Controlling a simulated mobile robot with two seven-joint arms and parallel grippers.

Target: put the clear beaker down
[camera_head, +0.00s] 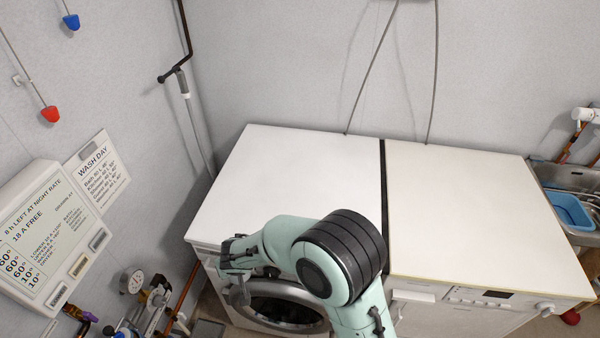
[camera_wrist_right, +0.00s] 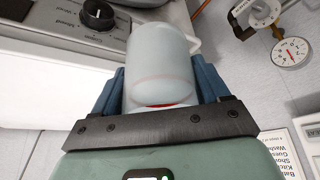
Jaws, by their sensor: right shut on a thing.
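The clear beaker (camera_wrist_right: 160,62) is a pale, see-through cup with a small projection on its right side in the right wrist view. My right gripper (camera_wrist_right: 158,92) is shut on it, with a blue finger on each side. In the head view my right gripper (camera_head: 236,270) is in front of the left washing machine (camera_head: 284,304), near the front edge of its white top (camera_head: 285,175). The beaker is hard to make out in that view. I see no contact between the beaker and a surface. My left gripper is not in view.
Both white tops, left and right (camera_head: 465,205), are bare, with a dark gap (camera_head: 384,190) between them. A sink with a blue tub (camera_head: 571,212) is at far right. A gauge (camera_head: 132,281) and pipework stand at lower left, and the gauge (camera_wrist_right: 291,52) shows near the beaker.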

